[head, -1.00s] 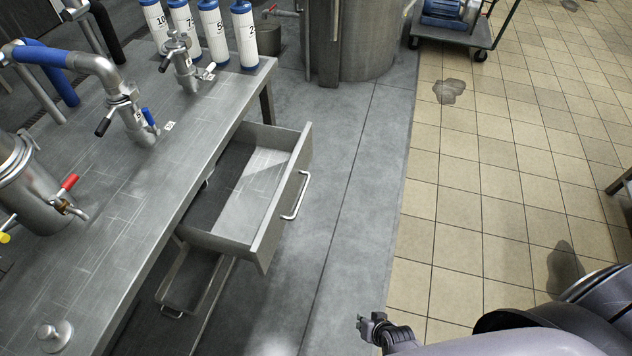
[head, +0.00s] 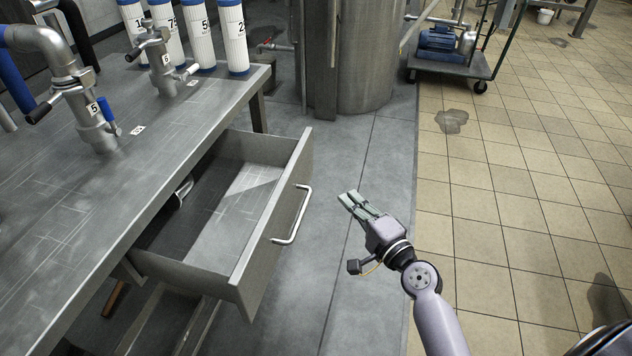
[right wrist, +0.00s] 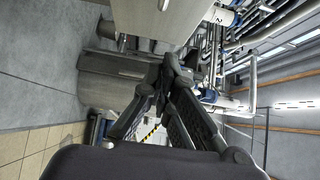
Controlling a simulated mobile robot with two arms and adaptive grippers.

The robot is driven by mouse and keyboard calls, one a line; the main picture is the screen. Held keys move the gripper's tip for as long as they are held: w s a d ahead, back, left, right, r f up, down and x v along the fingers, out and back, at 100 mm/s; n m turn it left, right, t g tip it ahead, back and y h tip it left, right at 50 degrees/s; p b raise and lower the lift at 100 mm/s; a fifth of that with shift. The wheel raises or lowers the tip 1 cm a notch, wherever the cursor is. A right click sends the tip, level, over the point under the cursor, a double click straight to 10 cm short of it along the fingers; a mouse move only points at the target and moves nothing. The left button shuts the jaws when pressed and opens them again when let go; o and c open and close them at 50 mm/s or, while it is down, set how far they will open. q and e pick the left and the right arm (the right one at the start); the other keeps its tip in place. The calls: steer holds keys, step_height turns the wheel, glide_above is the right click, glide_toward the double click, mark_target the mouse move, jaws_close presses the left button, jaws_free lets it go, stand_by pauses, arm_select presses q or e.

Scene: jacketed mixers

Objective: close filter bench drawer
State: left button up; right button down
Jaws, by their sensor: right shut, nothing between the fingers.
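The filter bench drawer (head: 262,262) is pulled out from under the steel bench top (head: 165,165) in the head view. In the right wrist view the gripper's fingers (right wrist: 165,75) are close together, and a grey panel with a small handle (right wrist: 163,5) shows at the top. My left gripper is not in view.
Several white filter cartridges (head: 190,35) with blue ends stand at the bench's far end. Numbered valves (head: 95,125) rise from the bench top. A large steel vessel (head: 365,55) and a cart with a blue motor (head: 445,45) stand behind.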

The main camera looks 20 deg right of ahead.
glide_toward(304, 166)
steer(key=w+d, duration=0.3)
steer(key=w+a, duration=0.2)
steer(key=a, duration=0.1)
steer(key=shift+a+f, duration=0.2)
steer(key=shift+a, duration=0.05)
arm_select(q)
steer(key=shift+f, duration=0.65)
arm_select(e)
steer(key=shift+w+a, duration=0.1)
